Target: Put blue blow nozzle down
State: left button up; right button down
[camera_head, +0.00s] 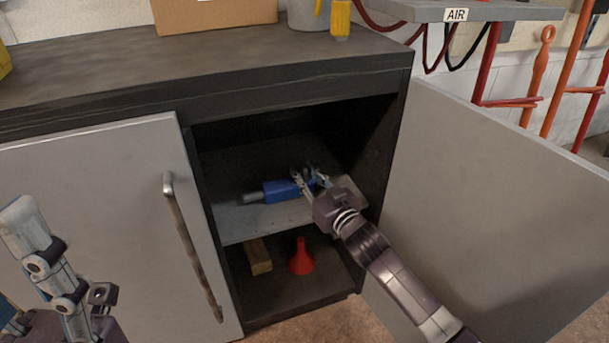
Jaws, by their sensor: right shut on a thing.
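The blue blow nozzle (282,191) lies lengthwise at the upper shelf (265,219) inside the open cabinet, its grey tip pointing left. My right gripper (308,181) reaches into the cabinet from the lower right and is shut on the right part of the nozzle. The nozzle is at or just above the shelf; I cannot tell whether it touches. The gripper fingers hide part of its right end. My left arm shows at the lower left, in front of the closed door; its fingertips cannot be made out clearly.
On the cabinet floor stand a red funnel (301,259) and a wooden block (257,256). The right door (490,190) is swung open and the left door (100,200) is closed. A cardboard box (215,14) stands on the bench top. The upper shelf has free room left and behind.

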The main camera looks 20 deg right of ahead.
jog(key=shift+f, duration=0.1)
jog(key=c, duration=1.7)
grip_release()
